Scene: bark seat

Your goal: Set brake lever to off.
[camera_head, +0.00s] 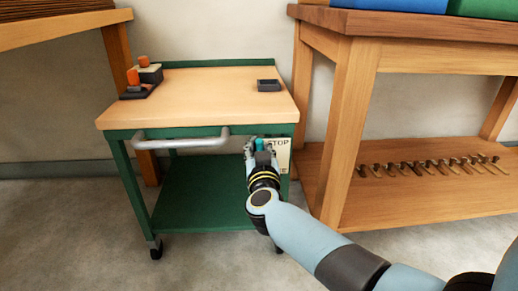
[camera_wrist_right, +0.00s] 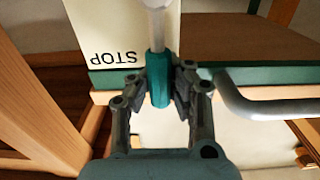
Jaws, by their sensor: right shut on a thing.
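The brake lever has a teal grip (camera_wrist_right: 159,82) on a pale metal rod (camera_wrist_right: 158,22). In the head view a bit of the teal grip (camera_head: 259,145) shows at the front right of the green cart (camera_head: 205,193). My right gripper (camera_head: 258,147) is closed around the teal grip; in the wrist view its two fingers (camera_wrist_right: 160,85) press it from both sides. A cream plate marked STOP (camera_head: 280,152) is just beside the lever, and it shows upside down in the wrist view (camera_wrist_right: 115,40). My left gripper is out of view.
The cart's grey handle bar (camera_head: 183,137) is close to the left of my right gripper. On the cart's wooden top (camera_head: 205,100) are a dark block with orange parts (camera_head: 142,78) and a small dark tray (camera_head: 268,85). A wooden bench (camera_head: 340,130) stands at the right.

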